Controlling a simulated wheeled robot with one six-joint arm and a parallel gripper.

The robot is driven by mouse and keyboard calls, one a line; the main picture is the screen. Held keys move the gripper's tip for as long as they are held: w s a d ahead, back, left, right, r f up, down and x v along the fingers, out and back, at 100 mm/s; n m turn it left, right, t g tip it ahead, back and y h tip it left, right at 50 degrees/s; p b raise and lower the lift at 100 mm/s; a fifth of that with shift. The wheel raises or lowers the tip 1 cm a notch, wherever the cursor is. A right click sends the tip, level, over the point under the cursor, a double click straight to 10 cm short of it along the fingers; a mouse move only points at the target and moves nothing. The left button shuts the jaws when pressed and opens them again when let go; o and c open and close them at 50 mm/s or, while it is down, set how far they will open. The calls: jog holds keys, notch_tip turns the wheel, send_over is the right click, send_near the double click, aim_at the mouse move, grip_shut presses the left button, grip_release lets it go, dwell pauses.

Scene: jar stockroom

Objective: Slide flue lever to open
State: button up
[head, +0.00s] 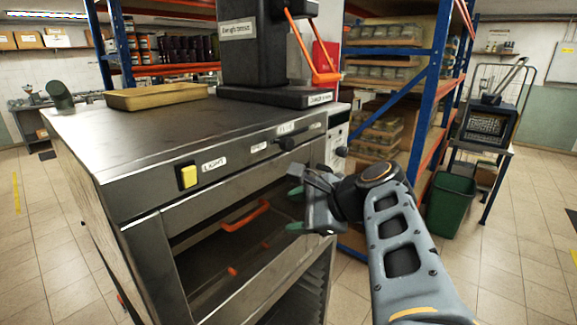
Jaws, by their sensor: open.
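A steel oven (120,135) fills the left and middle of the view. My gripper (294,209) is open and empty, with green fingertips pointing left. It is in front of the oven's right side, below the knob and apart from it in the picture.
A yellow switch (188,176) is on the panel's left. A tan tray (155,96) and a black press with an orange lever (302,50) stand on top. Blue shelving (428,95) and a green bin (450,205) are right.

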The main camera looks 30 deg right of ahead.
aim_at(291, 145)
jog(key=d+r+m+t+y+b, duration=0.1)
jog(key=d+r+m+t+b, duration=0.2)
jog(key=d+r+m+t, duration=0.55)
jog(key=shift+g, duration=0.95)
jog(key=x, duration=0.4)
jog(key=r+p+x, duration=0.1)
jog(key=x, duration=0.3)
jog(key=a+x, duration=0.1)
jog(key=x, duration=0.3)
jog(key=shift+s+r+p, duration=0.1)
jog(key=shift+r+p, duration=0.05)
jog(key=shift+p, duration=0.2)
jog(key=shift+d, duration=0.1)
grip_shut()
